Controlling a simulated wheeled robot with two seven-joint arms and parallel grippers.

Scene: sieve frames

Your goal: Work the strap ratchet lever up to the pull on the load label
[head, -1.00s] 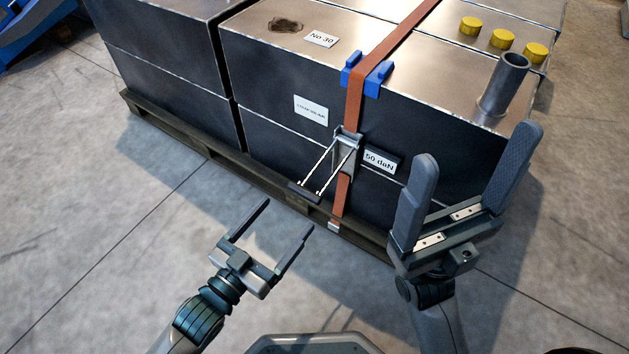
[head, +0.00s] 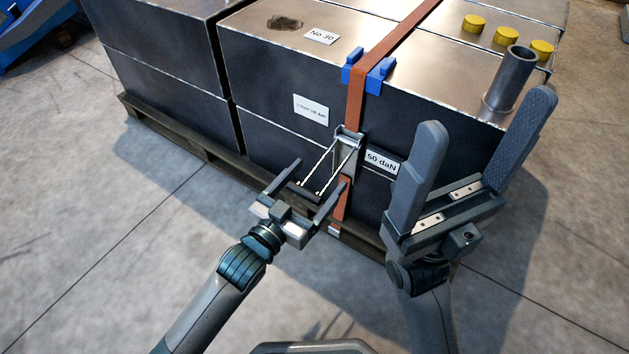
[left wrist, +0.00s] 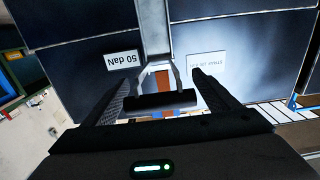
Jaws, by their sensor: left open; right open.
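The ratchet (head: 346,150) sits on the orange strap (head: 355,106) on the front face of a dark crate. Its lever (head: 328,166) sticks out and down toward me, ending in a dark crossbar handle (head: 304,191). The load label (head: 381,161) beside it reads 50 daN. My left gripper (head: 321,174) is open, with its fingers on either side of the handle. In the left wrist view the handle (left wrist: 160,101) lies between the open fingers, with no clear contact. My right gripper (head: 487,112) is open and empty, raised to the right, in front of the crate.
The dark crates (head: 165,100) stand on a wooden pallet (head: 175,143). Blue edge protectors (head: 369,73) hold the strap at the top edge. A grey pipe (head: 511,79) and several yellow caps (head: 507,35) are on top at the right. The floor in front is clear.

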